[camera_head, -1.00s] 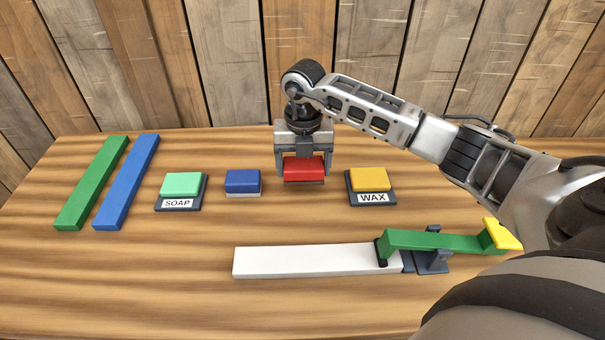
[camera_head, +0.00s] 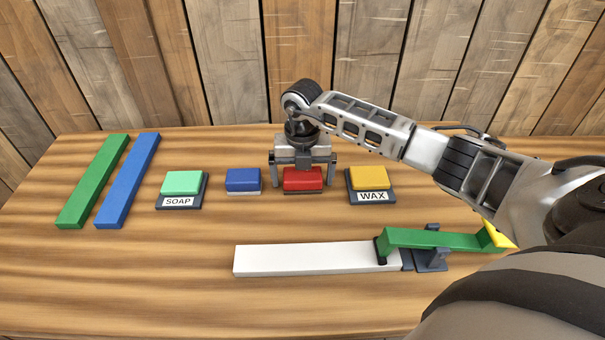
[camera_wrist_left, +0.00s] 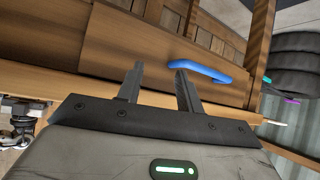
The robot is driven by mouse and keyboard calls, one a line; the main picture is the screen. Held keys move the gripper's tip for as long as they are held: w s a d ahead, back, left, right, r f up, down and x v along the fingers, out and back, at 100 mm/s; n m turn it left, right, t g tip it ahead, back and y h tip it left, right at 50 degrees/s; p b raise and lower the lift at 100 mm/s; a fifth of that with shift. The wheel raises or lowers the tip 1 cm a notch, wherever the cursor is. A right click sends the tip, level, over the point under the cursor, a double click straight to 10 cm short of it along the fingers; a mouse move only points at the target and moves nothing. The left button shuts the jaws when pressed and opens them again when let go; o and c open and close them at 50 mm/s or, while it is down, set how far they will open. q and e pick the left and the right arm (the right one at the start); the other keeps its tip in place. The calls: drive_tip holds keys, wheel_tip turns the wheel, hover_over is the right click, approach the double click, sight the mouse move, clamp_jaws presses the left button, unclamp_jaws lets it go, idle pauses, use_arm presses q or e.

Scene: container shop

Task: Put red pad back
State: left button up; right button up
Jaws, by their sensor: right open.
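The red pad (camera_head: 303,178) sits on the table between the blue pad (camera_head: 243,180) and the yellow pad on the WAX base. My right gripper (camera_head: 303,174) is open, with its fingers spread on either side of the red pad and apart from it. My left gripper (camera_wrist_left: 160,85) shows only in the left wrist view; its two fingers are apart with nothing between them.
The SOAP base (camera_head: 180,202) with a mint pad and the WAX base (camera_head: 373,197) flank the row. Long green (camera_head: 92,182) and blue (camera_head: 128,181) bars lie at left. A white strip (camera_head: 310,259) and a green lever (camera_head: 435,240) lie in front.

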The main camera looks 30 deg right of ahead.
sight(303, 173)
wheel_tip(303, 173, up, 12)
drive_tip(key=shift+r+b, duration=0.2)
drive_tip(key=shift+b, duration=0.25)
idle(0.5)
